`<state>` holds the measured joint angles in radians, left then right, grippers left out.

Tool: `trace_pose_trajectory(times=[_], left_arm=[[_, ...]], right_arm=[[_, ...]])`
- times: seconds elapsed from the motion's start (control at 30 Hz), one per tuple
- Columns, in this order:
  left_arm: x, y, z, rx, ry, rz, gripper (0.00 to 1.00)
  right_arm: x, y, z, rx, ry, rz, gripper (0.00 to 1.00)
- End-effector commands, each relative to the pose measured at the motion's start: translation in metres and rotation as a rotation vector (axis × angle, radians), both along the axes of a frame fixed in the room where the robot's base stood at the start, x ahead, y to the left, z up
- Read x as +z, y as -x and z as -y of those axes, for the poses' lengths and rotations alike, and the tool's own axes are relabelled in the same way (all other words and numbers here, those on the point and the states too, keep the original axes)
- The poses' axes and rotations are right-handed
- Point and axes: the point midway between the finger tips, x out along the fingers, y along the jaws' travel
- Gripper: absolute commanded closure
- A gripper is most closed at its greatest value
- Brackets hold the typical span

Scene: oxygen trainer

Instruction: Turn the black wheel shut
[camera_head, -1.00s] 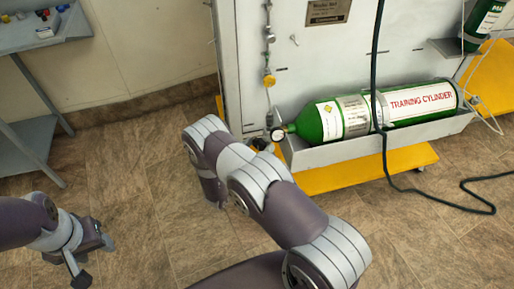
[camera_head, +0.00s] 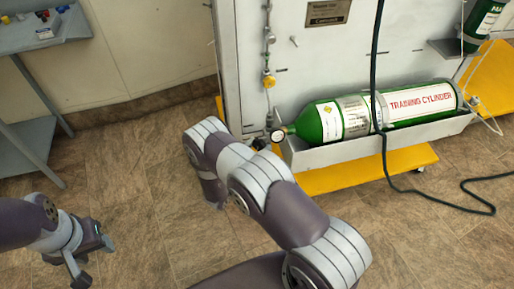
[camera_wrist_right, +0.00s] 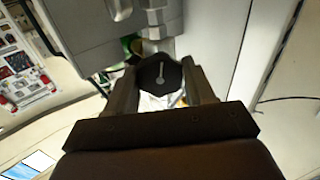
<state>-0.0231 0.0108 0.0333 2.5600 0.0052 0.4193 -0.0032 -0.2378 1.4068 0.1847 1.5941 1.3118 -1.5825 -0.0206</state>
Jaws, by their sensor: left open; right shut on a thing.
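The black wheel (camera_wrist_right: 160,76) shows in the right wrist view, a dark knob with a light mark on its face, below a metal valve body. My right gripper (camera_wrist_right: 162,84) has one finger on each side of it and is shut on it. In the head view my right arm hides the right gripper and most of the wheel. The green training cylinder (camera_head: 345,118) lies in a grey tray, with a round gauge (camera_head: 277,135) at its left end. My left gripper (camera_head: 93,262) is open and empty, low over the floor at the left.
A grey shelf cart (camera_head: 40,42) with small parts stands at the upper left. A black hose (camera_head: 384,150) hangs before the cylinder and runs over the floor. The yellow base (camera_head: 365,170) sits under the tray. The tiled floor between is clear.

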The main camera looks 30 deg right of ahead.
Motion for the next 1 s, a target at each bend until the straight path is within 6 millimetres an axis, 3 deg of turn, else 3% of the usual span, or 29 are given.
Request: trace_pose_trajectory(times=[1.0], left_arm=[[-0.0030,0.0000,0.0000,0.000,0.000,0.000,0.50]], right_arm=[[-0.0005,-0.0003,-0.0004,-0.001,-0.458,0.840,0.77]])
